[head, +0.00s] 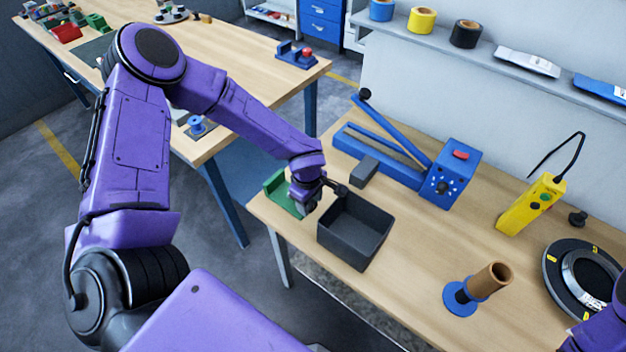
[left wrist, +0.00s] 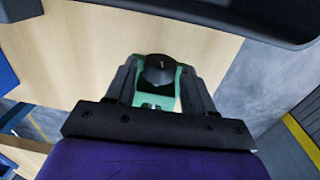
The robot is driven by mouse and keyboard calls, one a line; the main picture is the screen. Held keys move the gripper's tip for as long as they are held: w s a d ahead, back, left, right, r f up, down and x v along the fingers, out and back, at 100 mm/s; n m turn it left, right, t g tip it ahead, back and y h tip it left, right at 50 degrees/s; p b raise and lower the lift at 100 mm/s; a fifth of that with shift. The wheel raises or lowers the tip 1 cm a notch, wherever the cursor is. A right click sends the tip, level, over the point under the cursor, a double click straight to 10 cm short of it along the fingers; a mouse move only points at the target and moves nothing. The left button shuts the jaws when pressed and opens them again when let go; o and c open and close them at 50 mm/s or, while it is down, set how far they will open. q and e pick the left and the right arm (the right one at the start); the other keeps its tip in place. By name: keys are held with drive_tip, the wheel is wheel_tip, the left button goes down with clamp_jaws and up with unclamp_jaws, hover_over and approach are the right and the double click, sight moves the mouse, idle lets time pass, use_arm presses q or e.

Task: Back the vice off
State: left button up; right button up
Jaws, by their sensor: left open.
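The green vice (head: 275,187) sits at the near left edge of the right-hand workbench, partly hidden behind my left gripper. My left gripper (head: 308,203) is at the vice, pointing down beside the dark bin. In the left wrist view the green vice (left wrist: 143,98) shows between the two dark fingers of my left gripper (left wrist: 160,85). A dark round knob (left wrist: 160,68) stands between the fingers with the vice behind it. The fingers are apart; I cannot tell whether they touch the knob. My right gripper is out of view; only a bit of purple arm shows at the lower right.
The dark open bin (head: 345,250) stands close right of my left gripper. A grey block (head: 364,171) and a blue lever tool (head: 440,180) lie behind. A brown tube (head: 490,281), a yellow device (head: 530,204) and a black ring (head: 580,275) stand farther right.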

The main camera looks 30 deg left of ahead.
use_arm(q)
drive_tip(key=shift+w+g, duration=0.15)
drive_tip(key=shift+g, duration=0.45)
drive_tip(key=shift+a, duration=0.1)
